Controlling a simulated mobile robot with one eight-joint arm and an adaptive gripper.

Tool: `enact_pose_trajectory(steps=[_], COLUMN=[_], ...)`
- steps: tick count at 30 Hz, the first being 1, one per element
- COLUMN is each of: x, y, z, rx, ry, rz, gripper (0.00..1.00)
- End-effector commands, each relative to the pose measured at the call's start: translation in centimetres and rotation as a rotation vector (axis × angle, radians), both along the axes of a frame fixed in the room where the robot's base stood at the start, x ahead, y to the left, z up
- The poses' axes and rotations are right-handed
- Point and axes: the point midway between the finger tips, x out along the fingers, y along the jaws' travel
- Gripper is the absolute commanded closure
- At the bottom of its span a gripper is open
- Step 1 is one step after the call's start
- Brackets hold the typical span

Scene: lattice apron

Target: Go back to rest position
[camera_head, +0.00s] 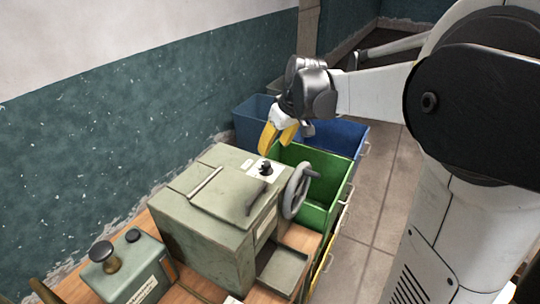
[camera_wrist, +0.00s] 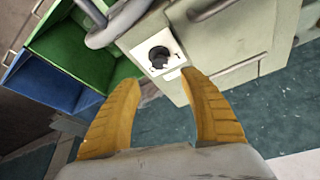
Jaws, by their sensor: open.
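My gripper (camera_head: 278,138) has yellow fingers and is open and empty. In the head view it hangs in the air near the back right corner of a grey-green machine (camera_head: 205,235), beside an open green bin. In the wrist view, the gripper (camera_wrist: 165,100) shows its two fingers spread apart with nothing between them. The machine (camera_wrist: 215,45) lies beyond the fingertips there, with its black knob (camera_wrist: 159,57) on a white plate just ahead of them. My arm reaches in from the right in the head view.
The machine stands on a wooden bench (camera_head: 75,290) and has a grey handwheel (camera_head: 297,190) on its right side. A smaller green box (camera_head: 128,268) stands at front left. The green bin (camera_head: 318,217) and blue bins (camera_head: 340,137) stand beyond. Tiled floor (camera_head: 375,200) is clear at right.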

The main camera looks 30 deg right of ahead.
Motion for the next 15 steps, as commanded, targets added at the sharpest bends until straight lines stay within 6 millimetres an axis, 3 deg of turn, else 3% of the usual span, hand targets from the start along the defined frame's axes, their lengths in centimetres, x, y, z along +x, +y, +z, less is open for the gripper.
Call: enact_pose_trajectory(steps=[6,15], x=[-0.7,-0.8], y=[-0.1,-0.2], z=[1.8,1.9], rx=[0.000,0.000], ry=[0.000,0.000], rz=[0.000,0.000], gripper=[0.49,0.49])
